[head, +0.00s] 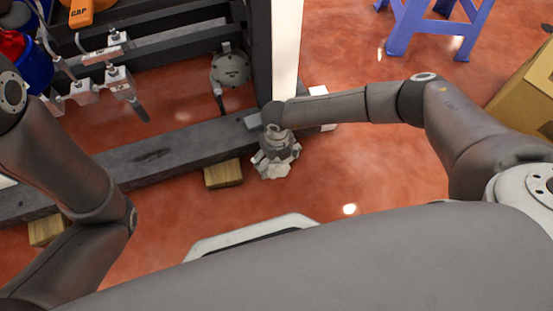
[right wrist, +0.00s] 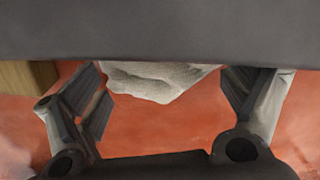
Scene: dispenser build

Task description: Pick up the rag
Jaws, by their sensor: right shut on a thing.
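The rag (head: 275,169) is a crumpled whitish cloth low near the floor, just in front of the dark beam. My right gripper (head: 276,155) points down at it from above and is shut on it. In the right wrist view the rag (right wrist: 160,82) shows between the two fingers of the gripper (right wrist: 163,85); its upper part is hidden behind a broad grey surface. I cannot tell whether the rag touches the floor. My left arm shows at the left of the head view, but its gripper is not visible.
A dark frame with a long floor beam (head: 150,155) stands just behind the rag. Wooden blocks (head: 223,174) lie by the beam, one left of the rag. A blue stool (head: 405,32) and a cardboard box (head: 525,90) are at the right. The red floor between is clear.

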